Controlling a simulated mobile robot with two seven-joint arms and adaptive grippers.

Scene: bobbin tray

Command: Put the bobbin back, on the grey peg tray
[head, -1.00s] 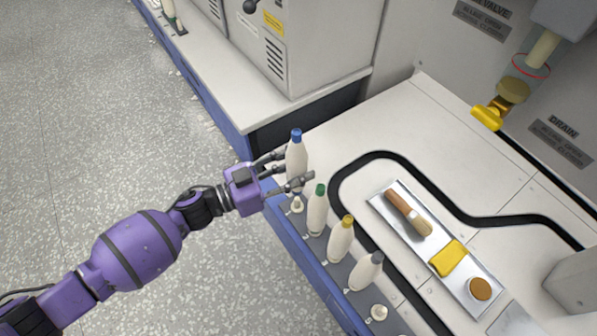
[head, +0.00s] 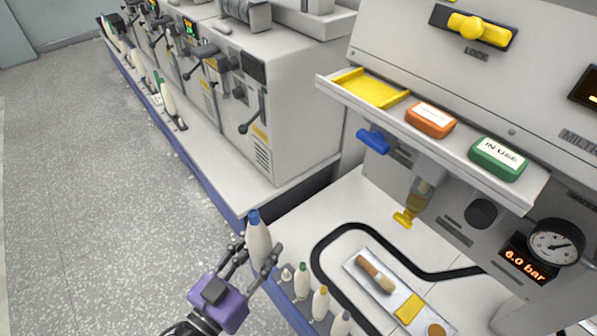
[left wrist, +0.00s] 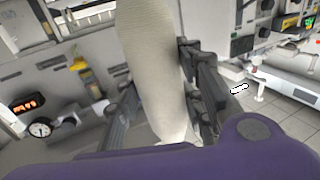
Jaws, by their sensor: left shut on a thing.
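A white bobbin with a blue top (head: 258,244) stands roughly upright in my left gripper (head: 252,262). The gripper is shut around its body. In the left wrist view the pale bobbin (left wrist: 156,75) fills the middle, between the dark fingers (left wrist: 160,100). The grey peg tray (head: 289,289) lies along the near edge of the bench, right of the gripper. A short bare peg (head: 287,273) shows at its far end. A green-topped bobbin (head: 302,281), a yellow-topped bobbin (head: 320,303) and a grey-topped bobbin (head: 341,323) stand on it. My right gripper is not in view.
A metal tray (head: 352,268) holds a brush (head: 375,275) and a yellow pad (head: 409,307). A black line loops over the bench. Above is a shelf with a yellow tray (head: 372,88), an orange block (head: 430,120) and a green block (head: 498,158). More bobbins stand along the far bench.

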